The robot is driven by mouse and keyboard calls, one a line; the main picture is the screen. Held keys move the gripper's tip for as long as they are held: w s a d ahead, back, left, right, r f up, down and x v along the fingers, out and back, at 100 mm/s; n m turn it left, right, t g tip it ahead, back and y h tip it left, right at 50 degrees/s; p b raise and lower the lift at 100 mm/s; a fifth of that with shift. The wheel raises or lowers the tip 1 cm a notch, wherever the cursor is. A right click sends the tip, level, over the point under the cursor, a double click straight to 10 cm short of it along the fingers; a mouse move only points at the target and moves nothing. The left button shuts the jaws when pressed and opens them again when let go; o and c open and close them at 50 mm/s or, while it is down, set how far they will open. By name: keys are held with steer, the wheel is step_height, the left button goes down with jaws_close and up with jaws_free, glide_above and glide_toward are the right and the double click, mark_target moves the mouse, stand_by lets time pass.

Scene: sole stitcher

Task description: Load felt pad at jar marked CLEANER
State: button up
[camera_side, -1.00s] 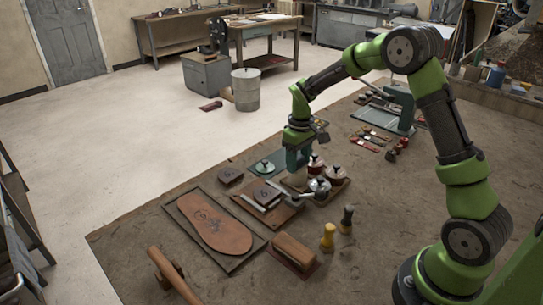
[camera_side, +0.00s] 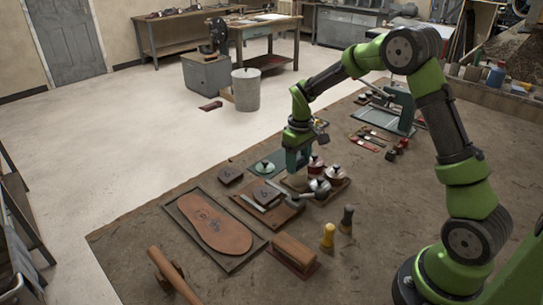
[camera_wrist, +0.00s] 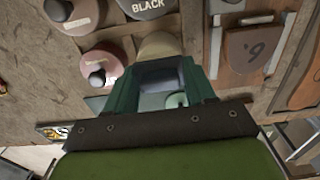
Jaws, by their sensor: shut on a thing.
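My gripper (camera_side: 298,162) points down beside a group of lidded jars. In the wrist view its green fingers (camera_wrist: 162,84) are shut on a beige, rounded piece (camera_wrist: 160,45), seemingly the felt pad. That piece also shows below the fingers in the side view (camera_side: 296,182). A jar with a dark grey lid marked BLACK (camera_wrist: 148,8) lies just past the pad. Two reddish jars with dark knobs, one nearer (camera_wrist: 105,62) and one farther (camera_wrist: 84,16), stand to its left. I cannot read CLEANER on any lid.
A wooden board with a leather piece marked 6 (camera_wrist: 250,48) lies close to the gripper. A leather sole (camera_side: 212,226) lies on a dark tray. A wooden brush (camera_side: 294,250) and yellow (camera_side: 328,236) and dark (camera_side: 347,218) handled tools stand nearer.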

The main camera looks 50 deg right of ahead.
mark_target(299, 159)
steer(key=shift+r, duration=3.45)
